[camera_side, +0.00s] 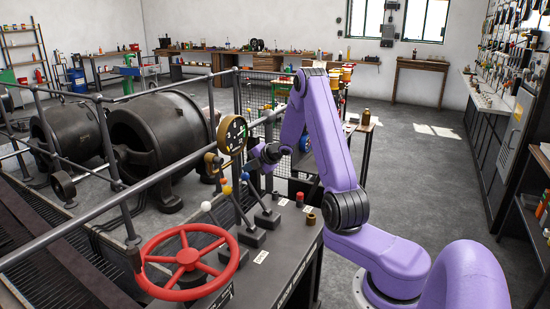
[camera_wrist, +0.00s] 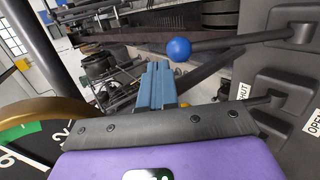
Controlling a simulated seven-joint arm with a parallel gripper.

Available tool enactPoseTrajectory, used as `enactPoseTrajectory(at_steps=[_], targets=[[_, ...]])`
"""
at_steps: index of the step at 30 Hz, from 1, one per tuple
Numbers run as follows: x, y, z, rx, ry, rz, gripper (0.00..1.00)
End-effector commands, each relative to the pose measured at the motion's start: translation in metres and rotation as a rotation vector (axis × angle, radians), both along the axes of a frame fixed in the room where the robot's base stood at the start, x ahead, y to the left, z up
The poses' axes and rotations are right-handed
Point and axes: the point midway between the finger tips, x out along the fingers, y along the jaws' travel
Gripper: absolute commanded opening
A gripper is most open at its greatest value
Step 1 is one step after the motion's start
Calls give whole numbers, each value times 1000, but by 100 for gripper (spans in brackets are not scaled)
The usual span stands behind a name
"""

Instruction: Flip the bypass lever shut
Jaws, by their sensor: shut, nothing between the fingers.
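A row of levers with ball knobs rises from the dark console (camera_side: 262,262). The knobs are white (camera_side: 206,206), orange (camera_side: 223,181), yellow (camera_side: 228,190) and blue (camera_side: 245,176). The frames do not show which is the bypass lever. My gripper (camera_wrist: 157,85) is shut and empty, with its fingers close to the blue knob (camera_wrist: 179,49) in the wrist view; I cannot tell whether they touch. A second lever rod (camera_wrist: 258,102) passes behind my gripper, its knob hidden. A SHUT label (camera_wrist: 243,90) and an OPEN label (camera_wrist: 313,123) lie beside the lever bases.
A round gauge (camera_side: 232,135) stands close to my gripper, its brass rim (camera_wrist: 40,112) at lower left in the wrist view. A red handwheel (camera_side: 187,260) is at the console's front. Railings (camera_side: 105,130) and large dark dynamos (camera_side: 160,145) are behind.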

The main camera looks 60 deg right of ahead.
Motion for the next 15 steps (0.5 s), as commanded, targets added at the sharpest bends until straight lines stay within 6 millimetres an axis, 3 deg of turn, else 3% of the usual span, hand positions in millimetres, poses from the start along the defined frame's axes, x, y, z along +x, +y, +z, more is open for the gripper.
enactPoseTrajectory(at_steps=[15], targets=[[-50,3,69,-4,-2,-13,0]])
